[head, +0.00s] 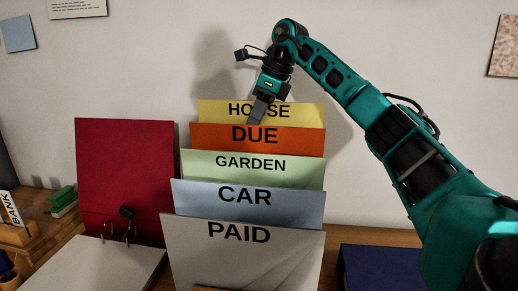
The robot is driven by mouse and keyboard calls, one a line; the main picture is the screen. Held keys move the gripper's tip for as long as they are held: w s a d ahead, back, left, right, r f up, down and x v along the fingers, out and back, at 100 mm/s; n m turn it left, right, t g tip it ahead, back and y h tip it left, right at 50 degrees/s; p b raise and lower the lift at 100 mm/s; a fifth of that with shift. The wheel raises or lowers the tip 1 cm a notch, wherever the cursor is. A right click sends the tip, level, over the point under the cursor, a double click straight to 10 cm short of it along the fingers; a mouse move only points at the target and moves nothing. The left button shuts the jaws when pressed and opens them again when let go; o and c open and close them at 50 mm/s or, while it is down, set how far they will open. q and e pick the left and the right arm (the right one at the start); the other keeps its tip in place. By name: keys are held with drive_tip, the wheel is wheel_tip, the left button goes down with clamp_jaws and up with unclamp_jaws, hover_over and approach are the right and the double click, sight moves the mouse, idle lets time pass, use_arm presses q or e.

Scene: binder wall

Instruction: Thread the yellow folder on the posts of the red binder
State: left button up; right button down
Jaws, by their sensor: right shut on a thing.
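The yellow folder (305,112), labelled HOUSE, stands at the back of a row of folders. Its lower part is hidden behind the orange DUE folder (305,140). My right gripper (258,109) is shut on the yellow folder's top edge and covers part of the label. The red binder (125,175) lies open at the left, with its red cover upright and white paper (90,268) in front. Its metal posts (118,230) stand near the hinge, with a small black part on top. My left gripper is not in view.
In front of the orange folder stand the green GARDEN folder (300,172), blue CAR folder (300,207) and pale PAID folder (245,262). A dark blue binder (375,268) lies at the right. A BANK card (12,211) stands far left.

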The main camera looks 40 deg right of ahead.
drive_tip(key=shift+r, duration=0.1)
idle(0.5)
drive_tip(key=shift+r, duration=5.2)
drive_tip(key=c, duration=1.8)
unclamp_jaws()
clamp_jaws()
